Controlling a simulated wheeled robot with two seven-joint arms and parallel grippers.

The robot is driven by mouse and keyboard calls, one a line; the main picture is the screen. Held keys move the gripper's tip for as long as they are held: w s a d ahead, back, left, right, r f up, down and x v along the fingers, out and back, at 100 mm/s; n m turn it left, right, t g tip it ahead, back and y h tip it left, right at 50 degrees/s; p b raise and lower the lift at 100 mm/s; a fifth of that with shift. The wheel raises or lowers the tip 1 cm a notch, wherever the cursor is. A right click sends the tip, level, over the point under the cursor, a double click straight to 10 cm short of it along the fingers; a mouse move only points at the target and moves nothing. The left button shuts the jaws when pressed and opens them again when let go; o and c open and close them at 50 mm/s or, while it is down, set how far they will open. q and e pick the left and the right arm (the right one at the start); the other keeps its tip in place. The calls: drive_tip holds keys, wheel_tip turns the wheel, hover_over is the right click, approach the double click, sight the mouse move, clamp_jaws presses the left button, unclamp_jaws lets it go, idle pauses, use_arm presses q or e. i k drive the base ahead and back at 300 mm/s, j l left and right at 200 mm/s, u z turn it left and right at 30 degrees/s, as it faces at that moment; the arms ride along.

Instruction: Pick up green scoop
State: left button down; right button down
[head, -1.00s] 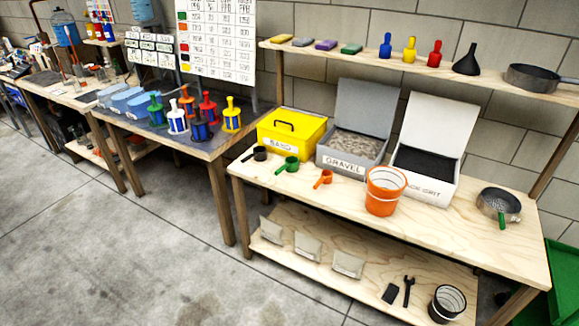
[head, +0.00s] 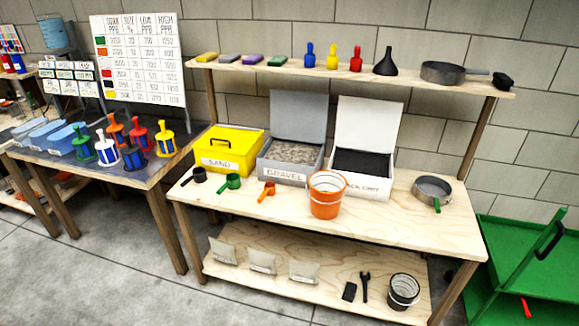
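The green scoop (head: 230,182) lies on the wooden table top (head: 400,220), near its left front part. It sits between a black scoop (head: 197,176) on its left and an orange scoop (head: 267,191) on its right. It stands apart from both, in front of the yellow sand box (head: 230,150). Neither of my grippers shows in the head view.
A grey gravel box (head: 290,165) and a white black-grit box (head: 365,165) stand open behind the scoops. An orange bucket (head: 327,196) and a sieve (head: 433,190) are to the right. A green cart (head: 520,250) stands at the far right. Grey floor in front is clear.

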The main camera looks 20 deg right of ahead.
sight(233, 181)
drive_tip(key=i+l+u, duration=0.15)
drive_tip(key=u, duration=0.25)
drive_tip(key=i+l+u, duration=0.15)
drive_tip(key=u, duration=0.25)
drive_tip(key=i+l+u, duration=0.1)
drive_tip(key=l+u, duration=0.3)
drive_tip(key=j, duration=0.1)
